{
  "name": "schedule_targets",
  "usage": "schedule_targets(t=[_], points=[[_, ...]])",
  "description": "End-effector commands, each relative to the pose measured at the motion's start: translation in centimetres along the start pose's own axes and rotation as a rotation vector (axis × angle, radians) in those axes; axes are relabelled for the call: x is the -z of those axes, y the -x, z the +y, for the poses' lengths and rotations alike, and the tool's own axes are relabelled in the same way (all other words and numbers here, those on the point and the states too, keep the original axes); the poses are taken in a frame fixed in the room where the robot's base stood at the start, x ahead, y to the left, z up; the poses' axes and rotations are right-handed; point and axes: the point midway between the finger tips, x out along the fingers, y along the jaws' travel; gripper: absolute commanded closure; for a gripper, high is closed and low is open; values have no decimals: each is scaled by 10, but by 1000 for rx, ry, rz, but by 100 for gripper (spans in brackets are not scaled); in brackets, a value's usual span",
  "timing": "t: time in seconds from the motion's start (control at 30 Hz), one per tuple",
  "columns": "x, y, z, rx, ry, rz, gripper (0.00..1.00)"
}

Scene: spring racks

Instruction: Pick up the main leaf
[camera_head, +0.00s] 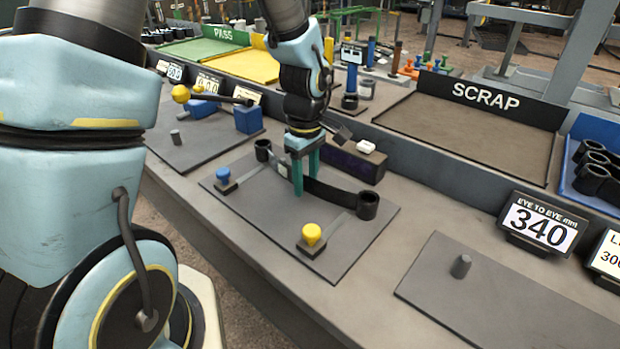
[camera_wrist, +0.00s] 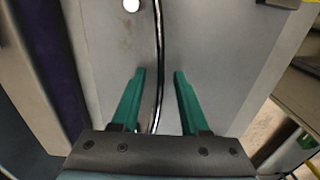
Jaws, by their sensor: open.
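The main leaf (camera_head: 335,194) is a dark, curved strip with a round eye at each end. It stands on edge above a grey plate (camera_head: 345,262) in the head view. My gripper (camera_head: 306,180) points down at the middle of the leaf, with green fingers. In the wrist view the leaf's edge (camera_wrist: 160,55) runs as a thin dark line between the two fingertips (camera_wrist: 159,73). The fingers are open, one on each side of the leaf, with a gap to each side. My fingers hide part of the leaf's middle in the head view.
A dark purple block (camera_head: 340,160) lies behind the leaf. The SCRAP tray (camera_head: 470,140) is at the back right. A display (camera_head: 540,226) reads 340.

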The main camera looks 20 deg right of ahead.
Motion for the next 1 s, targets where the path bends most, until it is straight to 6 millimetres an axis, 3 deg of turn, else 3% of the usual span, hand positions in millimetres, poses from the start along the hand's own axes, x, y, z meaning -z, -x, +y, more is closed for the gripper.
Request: schedule_targets(t=[0.07,0.47,1.0], points=[[0,0,0,0,0,0,55],[0,0,0,0,0,0,99],[0,0,0,0,-1,0,100]])
